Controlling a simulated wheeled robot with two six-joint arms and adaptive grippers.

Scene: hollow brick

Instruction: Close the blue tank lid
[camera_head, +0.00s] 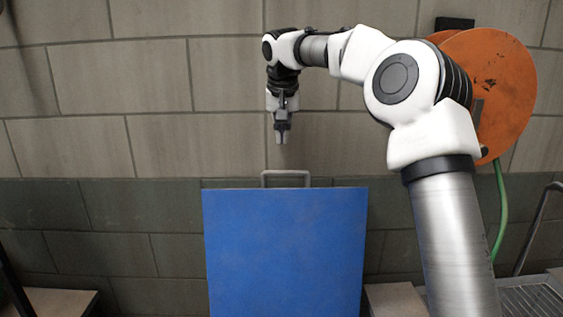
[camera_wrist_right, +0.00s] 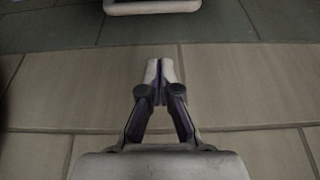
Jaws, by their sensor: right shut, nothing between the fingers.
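The blue tank lid (camera_head: 285,250) stands upright in the lower middle of the head view, its broad flat face toward me. A grey handle (camera_head: 286,174) sticks up from its top edge; part of a pale handle bar also shows at the top of the right wrist view (camera_wrist_right: 150,6). My right gripper (camera_head: 281,139) points down above the handle, apart from it. Its fingers are shut and empty, and the fingertips show together in the right wrist view (camera_wrist_right: 163,68). The tank's body is hidden. My left gripper is not in view.
A tiled wall (camera_head: 150,90) stands behind the lid. An orange disc-shaped reel (camera_head: 508,85) with a green hose (camera_head: 500,205) is at the right. A metal grated surface (camera_head: 530,298) lies at the lower right. The space left of the gripper is clear.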

